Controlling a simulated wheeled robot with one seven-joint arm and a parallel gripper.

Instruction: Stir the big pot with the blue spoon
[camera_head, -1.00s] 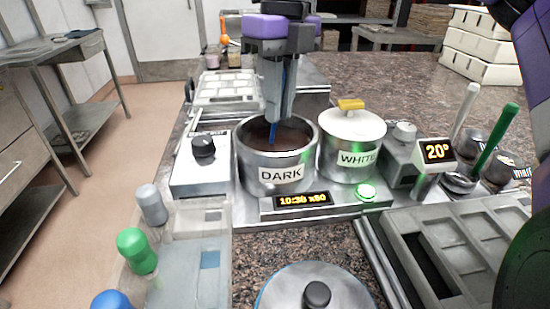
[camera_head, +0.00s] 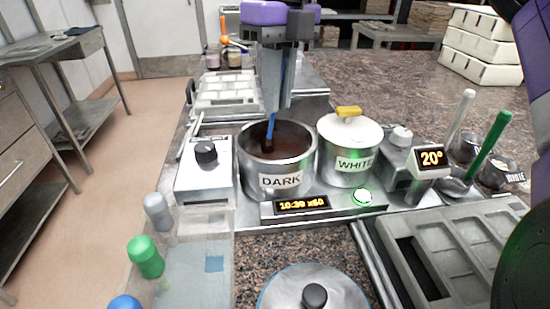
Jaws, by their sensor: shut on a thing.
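The big pot (camera_head: 256,174), labelled DARK, stands open on the warming base with dark brown liquid (camera_head: 290,143) in it. My gripper (camera_head: 274,102) is above the pot, pointing down, shut on the blue spoon (camera_head: 271,125). The spoon's lower part, coated brown, reaches down into the pot near the left of the liquid; its tip is hidden in the liquid. The upper part of its handle is hidden between my fingers.
The WHITE pot (camera_head: 349,170) with a yellow-handled lid stands close at the right. A control box with a black knob (camera_head: 206,153) is at the left. A loose lid (camera_head: 290,284) lies in front. Moulds (camera_head: 228,88) lie behind. Green and white spoons stand at the right.

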